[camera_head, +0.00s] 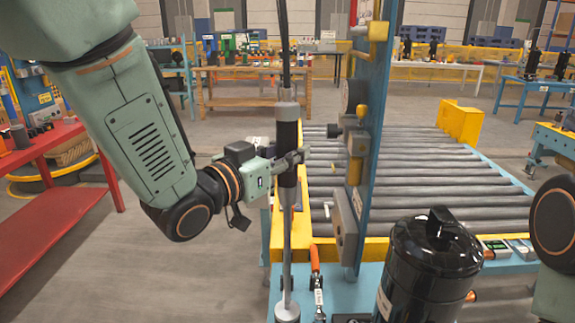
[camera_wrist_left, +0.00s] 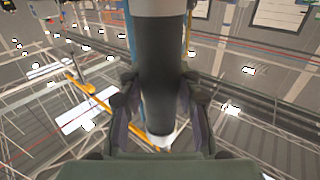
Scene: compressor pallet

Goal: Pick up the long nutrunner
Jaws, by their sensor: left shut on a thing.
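The long nutrunner (camera_head: 288,185) stands upright in the middle of the head view, with a black grip section, a grey collar above and a long thin metal shaft below. A cable runs up from its top. My left gripper (camera_head: 290,162) comes in from the left and is shut around the black section. The left wrist view shows the black section (camera_wrist_left: 160,75) between the two fingers of my left gripper (camera_wrist_left: 160,108). The shaft's lower end is a round metal foot near the bottom edge; I cannot tell whether it touches anything. My right gripper is out of view.
A blue post (camera_head: 372,130) stands just right of the nutrunner. A black compressor (camera_head: 428,270) is at the lower right. A roller conveyor (camera_head: 420,180) lies behind. An orange-handled tool (camera_head: 315,262) is close to the shaft. A red bench (camera_head: 45,225) is at the left.

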